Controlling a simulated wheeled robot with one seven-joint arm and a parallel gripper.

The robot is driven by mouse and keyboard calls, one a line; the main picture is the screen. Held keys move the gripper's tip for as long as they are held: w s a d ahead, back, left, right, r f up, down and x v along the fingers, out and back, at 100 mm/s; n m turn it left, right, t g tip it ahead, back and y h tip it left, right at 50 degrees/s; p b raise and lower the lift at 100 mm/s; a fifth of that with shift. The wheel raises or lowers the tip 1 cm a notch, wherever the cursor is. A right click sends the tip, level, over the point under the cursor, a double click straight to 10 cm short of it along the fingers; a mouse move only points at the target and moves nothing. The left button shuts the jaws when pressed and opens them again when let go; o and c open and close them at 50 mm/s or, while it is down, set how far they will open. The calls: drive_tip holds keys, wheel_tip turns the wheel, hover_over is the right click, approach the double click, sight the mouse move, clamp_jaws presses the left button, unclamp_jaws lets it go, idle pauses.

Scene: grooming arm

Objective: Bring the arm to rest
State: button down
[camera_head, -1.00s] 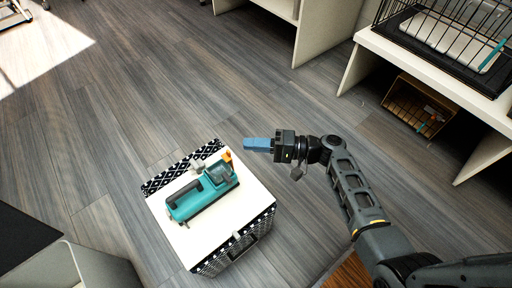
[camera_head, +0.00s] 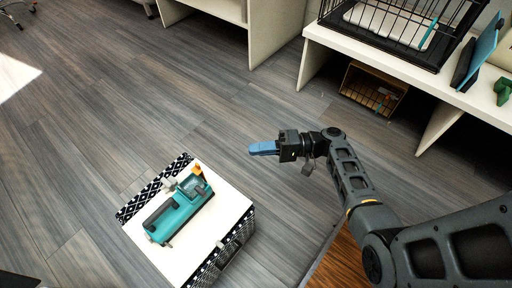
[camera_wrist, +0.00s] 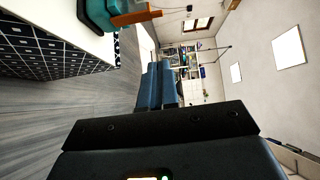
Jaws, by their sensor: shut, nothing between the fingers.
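My gripper (camera_head: 264,148) has blue fingers that are shut with nothing between them. It hangs in the air over the wood floor, up and to the right of a white-topped box with patterned sides. My arm (camera_head: 352,180) reaches in from the lower right and is bent at the elbow. In the wrist view the blue fingers (camera_wrist: 156,86) point away, with the box at upper left and shelves and a wall ahead.
A teal tool (camera_head: 180,208) with an orange part lies on the box (camera_head: 222,214). A white shelf unit (camera_head: 390,68) with a wire cage (camera_head: 400,24) and a wooden crate (camera_head: 372,88) below stands at upper right. A wooden surface (camera_head: 342,262) lies under my arm. Open floor surrounds the box.

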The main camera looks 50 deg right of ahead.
idle(0.3)
drive_tip(key=s+a+f+g+h, duration=0.4)
drive_tip(key=s+a+f+h, duration=0.2)
drive_tip(key=s+a+f, duration=0.35)
drive_tip(key=s+r+n+h, duration=0.2)
drive_tip(key=s+h, duration=0.3)
drive_tip(key=s, duration=0.5)
drive_tip(key=s+r+n+t+p, duration=0.2)
drive_tip(key=r+p, duration=0.6)
drive_tip(key=r, duration=0.9)
drive_tip(key=s+a+r+n+t+h+p, duration=0.1)
drive_tip(key=r+p, duration=0.7)
drive_tip(key=r, duration=1)
drive_tip(key=s+a+r+n+t+p, duration=0.1)
drive_tip(key=s+r+n+t+p, duration=0.2)
drive_tip(key=r+p, duration=0.6)
wheel_tip(320, 180, up, 9)
drive_tip(key=shift+r+n+h, duration=0.2)
drive_tip(key=shift+n+h, duration=0.1)
drive_tip(key=shift+n, duration=0.2)
